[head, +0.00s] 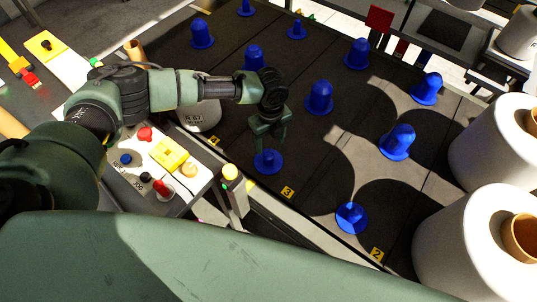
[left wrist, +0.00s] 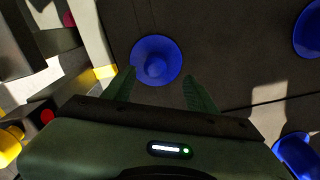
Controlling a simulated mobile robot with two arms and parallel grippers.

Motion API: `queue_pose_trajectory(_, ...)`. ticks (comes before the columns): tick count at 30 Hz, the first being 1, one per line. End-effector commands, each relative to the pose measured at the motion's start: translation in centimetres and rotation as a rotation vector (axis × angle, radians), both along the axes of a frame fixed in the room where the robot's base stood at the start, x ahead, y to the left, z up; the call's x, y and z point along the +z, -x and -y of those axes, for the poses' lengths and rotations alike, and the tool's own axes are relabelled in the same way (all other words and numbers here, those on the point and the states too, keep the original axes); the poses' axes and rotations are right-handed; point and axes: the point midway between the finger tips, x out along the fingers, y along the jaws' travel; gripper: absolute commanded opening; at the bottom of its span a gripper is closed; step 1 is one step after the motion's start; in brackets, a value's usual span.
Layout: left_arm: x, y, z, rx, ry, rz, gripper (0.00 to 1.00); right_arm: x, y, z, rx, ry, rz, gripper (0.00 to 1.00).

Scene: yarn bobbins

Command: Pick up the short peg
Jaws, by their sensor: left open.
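A short blue peg (head: 267,162) with a round flange stands on the dark board near its left front edge. It also shows in the left wrist view (left wrist: 156,60), ahead of and between the two fingertips. My left gripper (head: 269,138) points down just above this peg, open and empty. Its two green fingers show apart in the left wrist view (left wrist: 159,78). Another low blue peg (head: 351,218) stands further right near the front edge. My right gripper is not in view.
Several taller blue pegs, such as one (head: 319,98) behind the gripper, stand on the dark board (head: 300,145). Large white bobbins (head: 470,240) stand at the right. A control panel (head: 195,185) with buttons and a yellow-topped post (head: 231,185) are at the front left.

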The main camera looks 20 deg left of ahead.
Motion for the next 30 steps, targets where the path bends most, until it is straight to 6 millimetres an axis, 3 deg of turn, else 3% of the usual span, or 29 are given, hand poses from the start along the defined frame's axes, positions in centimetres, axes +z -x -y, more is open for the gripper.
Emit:
queue_pose_trajectory(6, -2.4, 0.3, -0.1, 0.0, 0.0, -0.001, 0.57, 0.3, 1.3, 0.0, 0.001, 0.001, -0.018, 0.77)
queue_pose_trajectory(15, -6.6, 0.8, -0.3, 0.001, 0.0, -0.001, 0.57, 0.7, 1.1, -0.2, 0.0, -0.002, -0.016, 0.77)
queue_pose_trajectory(23, -7.0, 0.7, -0.3, 0.001, 0.002, 0.001, 0.57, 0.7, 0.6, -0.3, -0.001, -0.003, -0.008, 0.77)
queue_pose_trajectory(24, -7.0, 0.8, -0.3, 0.001, 0.002, 0.001, 0.55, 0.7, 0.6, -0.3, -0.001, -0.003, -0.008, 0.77)
queue_pose_trajectory(30, -7.0, 0.8, -0.3, 0.001, 0.002, 0.001, 0.0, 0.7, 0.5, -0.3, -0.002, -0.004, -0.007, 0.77)
